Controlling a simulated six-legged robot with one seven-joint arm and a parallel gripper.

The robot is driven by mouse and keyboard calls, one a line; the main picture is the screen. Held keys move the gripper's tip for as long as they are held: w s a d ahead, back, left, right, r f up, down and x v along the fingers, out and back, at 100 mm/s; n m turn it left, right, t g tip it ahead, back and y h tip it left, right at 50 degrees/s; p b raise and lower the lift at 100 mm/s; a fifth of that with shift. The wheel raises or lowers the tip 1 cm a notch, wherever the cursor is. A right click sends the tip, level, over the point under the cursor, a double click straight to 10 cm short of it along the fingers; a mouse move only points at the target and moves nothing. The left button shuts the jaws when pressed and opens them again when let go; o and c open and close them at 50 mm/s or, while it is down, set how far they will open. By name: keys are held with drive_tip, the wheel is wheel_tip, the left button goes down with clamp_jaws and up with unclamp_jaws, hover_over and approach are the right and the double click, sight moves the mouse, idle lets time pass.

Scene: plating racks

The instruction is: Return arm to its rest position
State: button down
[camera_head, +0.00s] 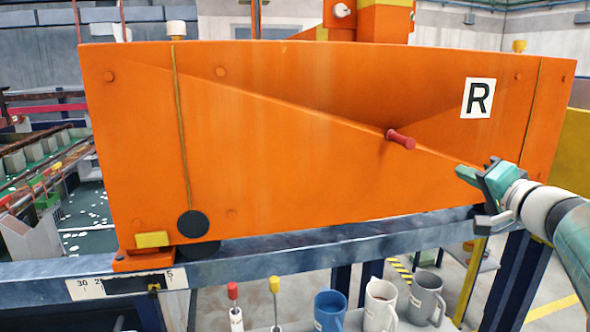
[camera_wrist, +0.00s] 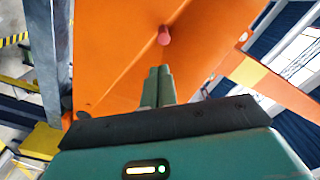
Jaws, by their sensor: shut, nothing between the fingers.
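My gripper (camera_head: 474,195) is at the right of the head view, in front of the lower right part of a large orange panel (camera_head: 290,130). Its fingers also show in the wrist view (camera_wrist: 158,75), close together with nothing between them. A red peg (camera_head: 400,139) sticks out of the orange panel, up and to the left of my gripper. The peg also shows in the wrist view (camera_wrist: 164,36), beyond the fingertips and apart from them. My arm comes in from the right edge of the head view.
A grey rail (camera_head: 300,250) runs below the panel. A yellow post (camera_head: 470,280) stands at the lower right.

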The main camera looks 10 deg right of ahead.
drive_tip(key=s+a+f+n+g+y, duration=0.1)
drive_tip(key=s+a+f+n+g, duration=0.2)
drive_tip(key=a, duration=0.5)
drive_tip(key=a+f+n+g+y, duration=0.1)
drive_tip(key=a+f+g+y, duration=0.1)
drive_tip(key=a+f, duration=0.5)
drive_tip(key=s+a+f+n+g+y, duration=0.1)
drive_tip(key=s+a+f+n+g, duration=0.15)
drive_tip(key=a, duration=0.55)
drive_tip(key=s+a+f+n+g+h, duration=0.3)
drive_tip(key=s+a+f+g+h, duration=0.2)
drive_tip(key=s+f, duration=0.6)
drive_tip(key=shift+s+a+f, duration=0.2)
drive_tip(key=shift+a+f, duration=0.05)
drive_tip(key=shift+a, duration=0.15)
